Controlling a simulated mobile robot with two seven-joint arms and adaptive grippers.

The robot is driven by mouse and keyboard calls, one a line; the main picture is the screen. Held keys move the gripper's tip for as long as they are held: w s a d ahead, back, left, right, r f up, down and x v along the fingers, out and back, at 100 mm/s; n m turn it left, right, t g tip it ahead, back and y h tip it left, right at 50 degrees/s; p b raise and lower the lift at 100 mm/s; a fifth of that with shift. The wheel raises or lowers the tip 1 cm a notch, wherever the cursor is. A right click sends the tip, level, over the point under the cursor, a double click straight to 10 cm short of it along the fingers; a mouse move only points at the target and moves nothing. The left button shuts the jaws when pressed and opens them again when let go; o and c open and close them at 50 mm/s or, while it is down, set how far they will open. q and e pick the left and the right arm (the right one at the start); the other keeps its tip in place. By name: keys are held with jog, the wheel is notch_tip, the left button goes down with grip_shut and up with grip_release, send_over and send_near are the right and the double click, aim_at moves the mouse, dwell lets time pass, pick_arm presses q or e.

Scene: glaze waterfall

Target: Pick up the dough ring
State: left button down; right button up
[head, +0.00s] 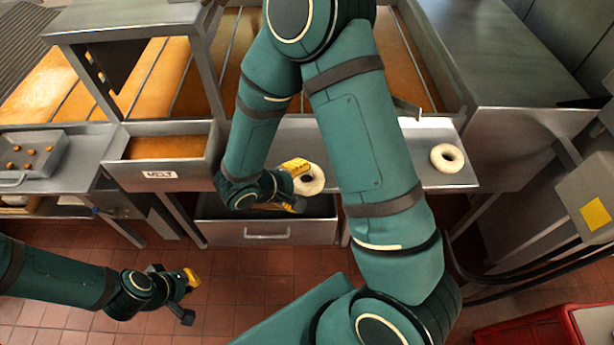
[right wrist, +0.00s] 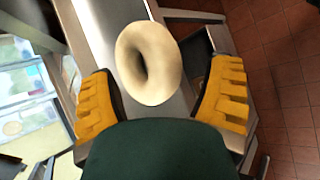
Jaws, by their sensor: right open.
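A pale dough ring (head: 313,180) lies on the steel shelf (head: 420,132) near its front edge, partly hidden by my right gripper in the head view. My right gripper (head: 298,186) is open beside this ring. In the right wrist view, the dough ring (right wrist: 163,82) appears between the two spread yellow fingers, with a visible gap to each. A second dough ring (head: 447,158) lies at the right end of the shelf. My left gripper (head: 190,297) is open and empty over the tiled floor at lower left.
A drawer labelled MELT (head: 160,174) stands left of my right gripper. A lower steel drawer (head: 267,230) is beneath the shelf. A grey tray (head: 32,157) with small brown pieces is at far left. A red crate (head: 530,328) stands at lower right.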

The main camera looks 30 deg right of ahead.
jog(key=shift+d+f, duration=0.35)
jog(key=shift+f, duration=0.05)
grip_shut()
jog(key=shift+r, duration=0.1)
